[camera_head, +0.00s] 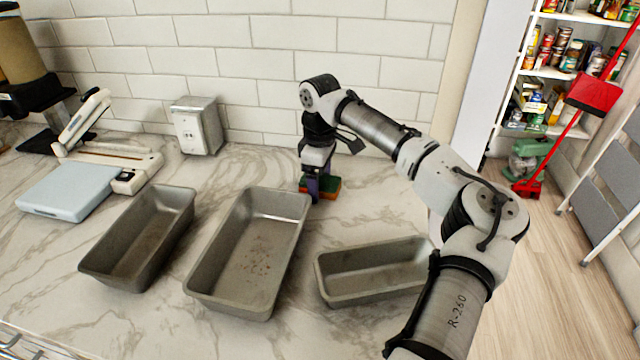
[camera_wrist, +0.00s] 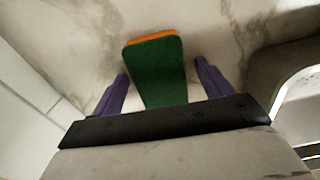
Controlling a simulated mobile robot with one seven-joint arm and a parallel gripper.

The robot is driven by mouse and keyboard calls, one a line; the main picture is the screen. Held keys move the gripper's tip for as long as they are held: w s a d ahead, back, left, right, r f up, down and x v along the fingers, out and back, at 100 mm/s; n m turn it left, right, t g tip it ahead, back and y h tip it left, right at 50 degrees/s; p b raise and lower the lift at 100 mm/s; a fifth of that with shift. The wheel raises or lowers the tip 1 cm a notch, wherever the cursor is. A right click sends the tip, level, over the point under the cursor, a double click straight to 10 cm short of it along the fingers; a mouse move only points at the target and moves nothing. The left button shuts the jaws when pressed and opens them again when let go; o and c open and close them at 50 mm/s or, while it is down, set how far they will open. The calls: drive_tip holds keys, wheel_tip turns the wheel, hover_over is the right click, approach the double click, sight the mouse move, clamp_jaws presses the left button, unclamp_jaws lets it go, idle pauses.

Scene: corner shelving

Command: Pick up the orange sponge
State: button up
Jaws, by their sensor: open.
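The sponge (camera_head: 330,187) lies on the marble counter near the tiled back wall, with an orange body and a green top. In the wrist view its green face (camera_wrist: 157,72) fills the space between the fingers, and an orange edge shows at its far end. My gripper (camera_head: 313,190) points down at the sponge from above. In the wrist view my gripper (camera_wrist: 160,88) is open, with one purple finger on each side of the sponge and a gap showing beside it. The head view partly hides the sponge behind the fingers.
Three grey metal pans stand on the counter: a left one (camera_head: 143,238), a middle one (camera_head: 250,252) and a right one (camera_head: 372,270) below my arm. A scale (camera_head: 68,190) and a metal box (camera_head: 197,126) are at the left. The tiled wall (camera_head: 270,60) is close behind.

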sight(320, 181)
drive_tip(key=c, duration=1)
drive_tip(key=shift+r, duration=0.1)
drive_tip(key=shift+c, duration=0.2)
wheel_tip(320, 181, up, 20)
drive_tip(key=shift+o, duration=1.2)
drive_tip(key=shift+c, duration=1)
